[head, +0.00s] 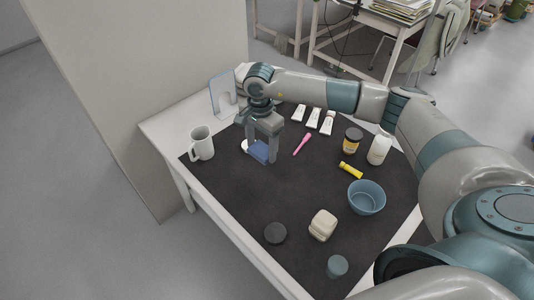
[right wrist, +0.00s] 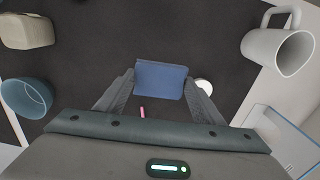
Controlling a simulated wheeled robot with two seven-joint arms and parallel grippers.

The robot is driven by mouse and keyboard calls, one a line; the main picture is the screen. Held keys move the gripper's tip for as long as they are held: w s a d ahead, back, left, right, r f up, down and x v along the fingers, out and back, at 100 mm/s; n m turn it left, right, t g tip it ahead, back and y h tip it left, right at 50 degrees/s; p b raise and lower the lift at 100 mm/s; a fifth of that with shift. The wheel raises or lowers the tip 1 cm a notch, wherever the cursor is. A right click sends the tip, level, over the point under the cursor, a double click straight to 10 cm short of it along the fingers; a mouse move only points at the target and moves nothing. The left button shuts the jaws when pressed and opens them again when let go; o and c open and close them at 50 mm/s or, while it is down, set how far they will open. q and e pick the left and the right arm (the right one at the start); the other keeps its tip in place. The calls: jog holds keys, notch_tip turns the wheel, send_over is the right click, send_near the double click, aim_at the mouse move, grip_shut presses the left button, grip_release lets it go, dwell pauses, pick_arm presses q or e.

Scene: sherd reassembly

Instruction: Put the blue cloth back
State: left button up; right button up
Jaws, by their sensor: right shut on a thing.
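The blue cloth (head: 259,152) is a small folded rectangle near the left part of the dark mat (head: 310,190). My right gripper (head: 262,148) points down over it and is shut on it. In the right wrist view the blue cloth (right wrist: 161,79) spans the space between the two fingertips (right wrist: 160,88). I cannot tell whether its underside touches the mat. My left gripper is not in view.
A white mug (head: 202,144) stands left of the cloth, and a small white round thing (head: 246,146) lies beside it. A pink tool (head: 302,144), white tubes (head: 313,118), a blue bowl (head: 366,197) and a beige block (head: 323,225) lie rightward. The mat's middle is clear.

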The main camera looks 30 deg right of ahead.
jog(key=s+a+r+n, duration=0.4)
jog(key=s+r+n, duration=0.2)
jog(key=s+n, duration=0.1)
jog(key=s+a+r+n, duration=0.4)
jog(key=s+r+n, duration=0.3)
jog(key=s, duration=0.1)
jog(key=shift+a, duration=0.15)
jog(key=shift+a+r, duration=0.1)
